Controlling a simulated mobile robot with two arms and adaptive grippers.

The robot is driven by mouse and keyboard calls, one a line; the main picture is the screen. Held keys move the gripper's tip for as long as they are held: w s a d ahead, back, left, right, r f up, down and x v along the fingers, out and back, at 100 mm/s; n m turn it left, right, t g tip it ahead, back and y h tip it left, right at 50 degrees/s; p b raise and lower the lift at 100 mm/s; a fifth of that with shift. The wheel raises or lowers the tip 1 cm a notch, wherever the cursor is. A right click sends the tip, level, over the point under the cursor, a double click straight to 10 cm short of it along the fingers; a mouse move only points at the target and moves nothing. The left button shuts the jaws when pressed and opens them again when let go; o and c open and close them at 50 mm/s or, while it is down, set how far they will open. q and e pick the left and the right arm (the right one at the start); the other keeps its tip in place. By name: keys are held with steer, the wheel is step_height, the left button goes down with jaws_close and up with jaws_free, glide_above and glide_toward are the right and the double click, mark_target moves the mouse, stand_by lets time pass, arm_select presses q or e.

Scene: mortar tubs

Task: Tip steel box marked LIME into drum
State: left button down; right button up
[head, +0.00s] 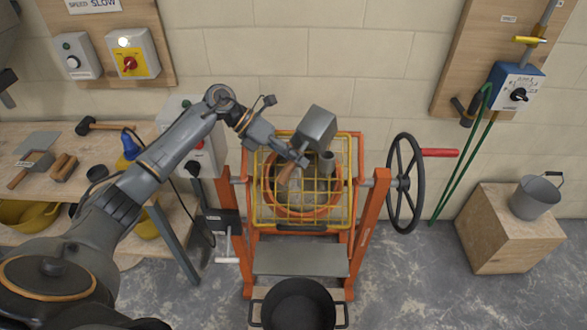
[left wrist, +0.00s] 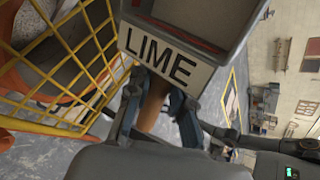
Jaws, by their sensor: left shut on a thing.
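The grey steel box (head: 318,127) is in the air over the upper part of the mixer and looks tilted. Its white LIME label shows large in the left wrist view (left wrist: 160,57). My left gripper (head: 300,161) is shut on the box's brown handle (left wrist: 151,106), just below the label. The orange-rimmed drum (head: 303,213) is below and behind a yellow wire guard (head: 256,200), which covers its mouth. The box is close to the guard; I cannot tell if they touch. The box's contents are not clear. My right gripper is not in view.
A black handwheel (head: 416,185) with a red handle stands right of the orange frame (head: 367,215). A black tub (head: 298,305) sits in front below. A bucket (head: 535,196) stands on a wooden block (head: 510,235). A bench with tools (head: 60,135) is at left.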

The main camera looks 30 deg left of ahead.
mark_target(292, 142)
arm_select(q)
steer(key=shift+a+f+h+b, duration=0.2)
steer(key=shift+f+h+b, duration=0.3)
steer(key=shift+b, duration=0.75)
steer(key=shift+r, duration=0.25)
steer(key=shift+r+n+h+b, duration=0.3)
steer(key=shift+r+h+b, duration=0.45)
steer(key=shift+h, duration=0.25)
steer(key=shift+r, duration=0.1)
steer(key=shift+w+a+r+h+b, duration=0.15)
steer(key=shift+r+h, duration=0.3)
steer(key=shift+r, duration=0.35)
steer(key=shift+s+a+r+h+b, duration=0.15)
steer(key=shift+r+h, duration=0.3)
steer(key=shift+r, duration=0.35)
steer(key=shift+n+t+h, duration=0.3)
steer(key=shift+n+h, duration=0.1)
steer(key=shift+h, duration=0.3)
steer(key=shift+w+a+r, duration=0.1)
steer(key=shift+a+r, duration=0.05)
steer(key=shift+r, duration=1)
steer(key=shift+a+r, duration=0.1)
steer(key=shift+r, duration=1.05)
steer(key=shift+a+r+h, duration=0.15)
steer(key=shift+r+h, duration=0.3)
steer(key=shift+r, duration=0.3)
steer(key=shift+a+r+h, duration=0.15)
steer(key=shift+r+h, duration=0.3)
steer(key=shift+r, duration=0.25)
steer(key=shift+r, duration=0.1)
